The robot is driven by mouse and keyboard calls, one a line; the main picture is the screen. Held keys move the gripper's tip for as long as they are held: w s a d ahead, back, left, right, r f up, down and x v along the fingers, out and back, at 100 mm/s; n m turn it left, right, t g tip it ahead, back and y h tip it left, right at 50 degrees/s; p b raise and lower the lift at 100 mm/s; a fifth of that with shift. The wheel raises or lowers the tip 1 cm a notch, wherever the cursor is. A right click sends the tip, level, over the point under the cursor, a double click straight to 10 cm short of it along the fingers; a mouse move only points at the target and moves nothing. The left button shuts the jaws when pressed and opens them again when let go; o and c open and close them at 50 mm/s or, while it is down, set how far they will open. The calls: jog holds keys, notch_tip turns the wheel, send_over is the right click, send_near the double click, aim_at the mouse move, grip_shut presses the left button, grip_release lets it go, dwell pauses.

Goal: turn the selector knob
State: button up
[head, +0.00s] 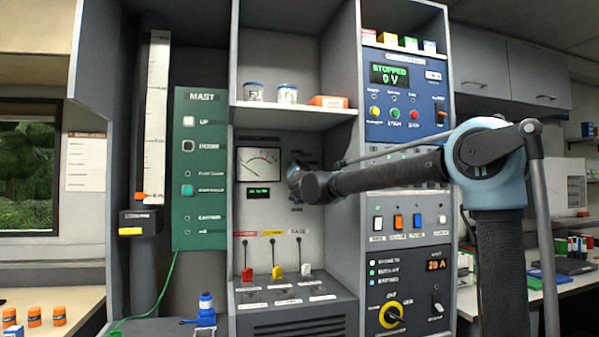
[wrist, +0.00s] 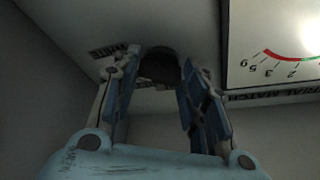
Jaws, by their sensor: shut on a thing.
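The selector knob (wrist: 160,66) is a dark round knob on the light panel beside the meter, seen between my fingers in the wrist view. My gripper (wrist: 160,88) has its two blue-grey fingers on either side of this knob and is shut on it. In the head view my gripper (head: 294,177) is at the panel just right of the meter, and my wrist and arm hide most of the knob there. Which way the knob points cannot be made out.
The analog meter (head: 259,164) is close to the left of my gripper. A shelf (head: 290,112) with jars is above. Several colored levers (head: 277,271) stand below. A blue generator panel (head: 404,92) and a yellow-ringed dial (head: 399,306) are on the right cabinet.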

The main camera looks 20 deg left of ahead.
jog(key=shift+w+d, duration=0.1)
jog(key=shift+d, duration=0.05)
jog(key=o, duration=1.1)
jog(key=shift+c, duration=0.2)
jog(key=v, duration=1.2)
jog(key=shift+f, duration=0.15)
